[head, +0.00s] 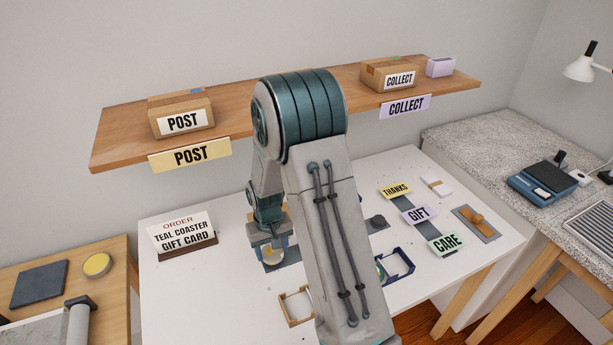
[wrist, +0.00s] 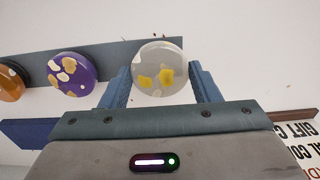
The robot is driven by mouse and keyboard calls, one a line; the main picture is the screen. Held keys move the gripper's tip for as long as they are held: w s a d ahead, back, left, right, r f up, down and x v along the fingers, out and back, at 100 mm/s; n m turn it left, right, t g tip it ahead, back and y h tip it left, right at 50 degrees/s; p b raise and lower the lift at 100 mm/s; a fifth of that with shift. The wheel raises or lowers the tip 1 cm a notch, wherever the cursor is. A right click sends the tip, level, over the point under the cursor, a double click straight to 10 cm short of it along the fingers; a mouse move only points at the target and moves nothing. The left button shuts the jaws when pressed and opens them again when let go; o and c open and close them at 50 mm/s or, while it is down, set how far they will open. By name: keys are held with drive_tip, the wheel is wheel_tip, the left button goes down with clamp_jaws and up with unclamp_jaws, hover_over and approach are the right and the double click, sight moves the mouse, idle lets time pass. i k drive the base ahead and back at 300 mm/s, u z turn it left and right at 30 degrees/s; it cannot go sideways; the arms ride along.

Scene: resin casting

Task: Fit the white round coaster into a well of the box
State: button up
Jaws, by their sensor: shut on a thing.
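The white round coaster (wrist: 158,68), with yellow flecks, sits between the two blue fingers of my gripper (wrist: 160,85) in the wrist view. My gripper is shut on it. In the head view my gripper (head: 272,250) is over the back left of the white table, and the coaster shows only as a small pale and yellow patch. A small open box with pale wood sides (head: 297,305) stands nearer the front, partly hidden by my arm. A navy-sided open box (head: 396,265) stands right of my arm. I cannot tell which box the task means.
A purple coaster (wrist: 70,74) and an orange one (wrist: 10,82) lie on a grey strip (wrist: 115,52). An order sign (head: 183,232) stands at the table's left. THANKS, GIFT and CARE labels (head: 418,214) lie to the right. A wooden shelf (head: 240,115) hangs above.

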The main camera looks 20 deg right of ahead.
sight(397, 266)
drive_tip(key=u, duration=0.35)
drive_tip(key=k, duration=0.2)
drive_tip(key=z, duration=1.55)
